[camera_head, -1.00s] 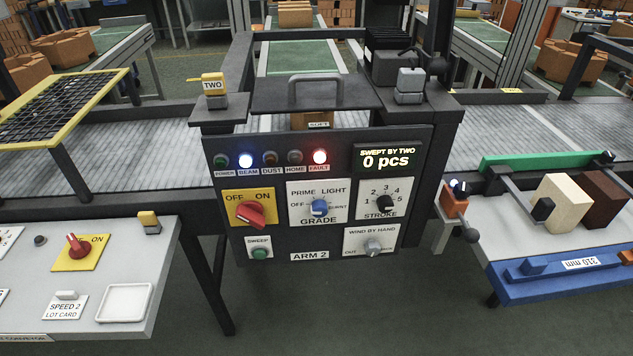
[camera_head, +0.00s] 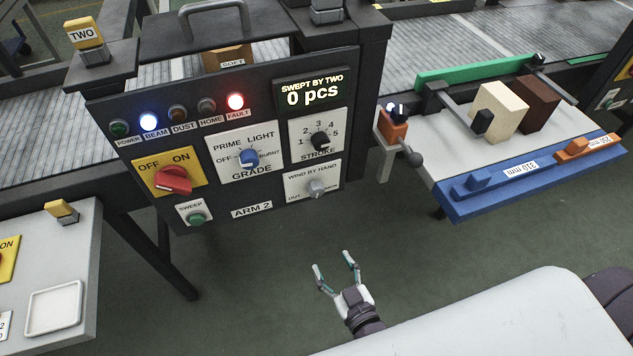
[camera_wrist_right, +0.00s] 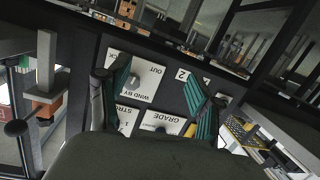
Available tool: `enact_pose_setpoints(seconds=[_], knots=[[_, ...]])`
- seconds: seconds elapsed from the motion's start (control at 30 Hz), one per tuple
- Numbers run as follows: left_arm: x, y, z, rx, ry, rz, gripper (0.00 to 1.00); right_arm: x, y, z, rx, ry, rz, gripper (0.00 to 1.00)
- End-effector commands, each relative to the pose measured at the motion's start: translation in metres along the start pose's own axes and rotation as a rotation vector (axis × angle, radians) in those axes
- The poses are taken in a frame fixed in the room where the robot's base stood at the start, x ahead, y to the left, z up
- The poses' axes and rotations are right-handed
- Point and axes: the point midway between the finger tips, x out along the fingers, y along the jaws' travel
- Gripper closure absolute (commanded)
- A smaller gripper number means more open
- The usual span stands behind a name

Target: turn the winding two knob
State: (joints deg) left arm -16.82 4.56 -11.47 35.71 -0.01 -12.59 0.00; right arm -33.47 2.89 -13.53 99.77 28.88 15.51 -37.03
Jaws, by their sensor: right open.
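The winding knob (camera_head: 316,187) is a small grey knob on the white "WIND BY HAND" plate, at the lower right of the dark ARM 2 panel (camera_head: 262,192). In the right wrist view the panel appears turned over, and the knob (camera_wrist_right: 133,83) shows between my fingers, nearer the left one. My right gripper (camera_head: 335,262) is open and empty, below and in front of the panel, apart from the knob. Its fingers also show in the right wrist view (camera_wrist_right: 160,92). My left gripper is not in view.
The panel also carries a red OFF/ON switch (camera_head: 173,180), a blue GRADE knob (camera_head: 249,157), a black STROKE knob (camera_head: 320,141) and a green SWEEP button (camera_head: 196,219). An orange block with a lever (camera_head: 393,128) stands right of the panel. Open floor lies below.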

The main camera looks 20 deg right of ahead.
Motion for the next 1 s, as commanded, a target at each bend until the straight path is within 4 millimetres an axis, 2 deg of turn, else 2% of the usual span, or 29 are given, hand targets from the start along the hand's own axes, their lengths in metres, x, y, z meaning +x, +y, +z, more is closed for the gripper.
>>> enact_pose_setpoints(seconds=[0.03,0.1,0.2,0.37,0.8,1.0], knots=[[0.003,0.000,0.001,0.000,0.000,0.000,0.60,-0.002,0.006,-0.027,0.006,0.062,0.029,0.35],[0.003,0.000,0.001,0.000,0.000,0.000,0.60,-0.004,0.013,-0.054,0.009,0.121,0.061,0.35],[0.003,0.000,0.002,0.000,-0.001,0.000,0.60,-0.006,0.019,-0.075,0.012,0.166,0.087,0.35],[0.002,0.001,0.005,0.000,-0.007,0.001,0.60,0.006,0.022,-0.083,0.010,0.178,0.094,0.35],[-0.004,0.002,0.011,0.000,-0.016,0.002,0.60,0.093,0.030,-0.098,0.011,0.177,0.093,0.35],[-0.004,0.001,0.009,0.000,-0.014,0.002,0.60,0.119,0.032,-0.102,0.010,0.175,0.091,0.35]])
